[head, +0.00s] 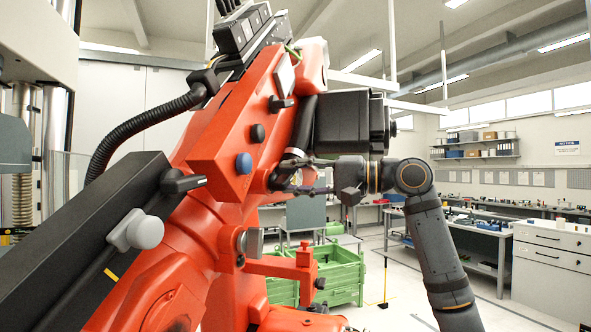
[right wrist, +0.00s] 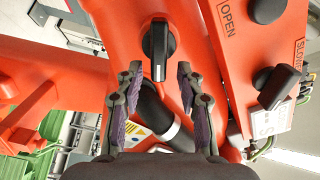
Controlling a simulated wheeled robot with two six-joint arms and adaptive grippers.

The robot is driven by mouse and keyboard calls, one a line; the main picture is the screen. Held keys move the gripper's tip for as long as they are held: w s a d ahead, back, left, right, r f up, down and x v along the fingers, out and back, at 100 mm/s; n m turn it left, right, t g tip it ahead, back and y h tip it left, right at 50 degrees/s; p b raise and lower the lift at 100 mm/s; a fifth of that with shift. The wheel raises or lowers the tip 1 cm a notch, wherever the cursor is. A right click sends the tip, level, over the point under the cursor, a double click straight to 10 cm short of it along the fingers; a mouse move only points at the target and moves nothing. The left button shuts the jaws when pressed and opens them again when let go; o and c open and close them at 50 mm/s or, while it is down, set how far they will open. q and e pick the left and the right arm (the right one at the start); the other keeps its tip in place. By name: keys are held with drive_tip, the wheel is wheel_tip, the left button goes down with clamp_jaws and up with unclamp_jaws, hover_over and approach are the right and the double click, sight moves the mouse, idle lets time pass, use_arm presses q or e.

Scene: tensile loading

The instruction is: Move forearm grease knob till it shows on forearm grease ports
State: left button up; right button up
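A black rotary knob (right wrist: 158,42) with a pale pointer line sits on an orange face in the right wrist view. Its pointer runs toward the bottom of the picture. I read no "forearm grease ports" label beside it. My right gripper (right wrist: 160,70) is open, with its fingers apart on either side of the knob's lower end and no clear contact. My left gripper is not in view.
A blue knob (head: 244,163) and a small black knob (head: 258,133) are on the orange arm. Another black knob (right wrist: 279,87) is near "OPEN" and "SLOWER" lettering. A black motor block (head: 342,122) stands just above my right wrist. Green crates (head: 345,275) are below.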

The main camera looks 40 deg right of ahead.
wheel_tip(320, 180, up, 10)
idle(0.4)
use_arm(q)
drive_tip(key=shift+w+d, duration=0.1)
use_arm(e)
drive_tip(key=shift+f, duration=0.25)
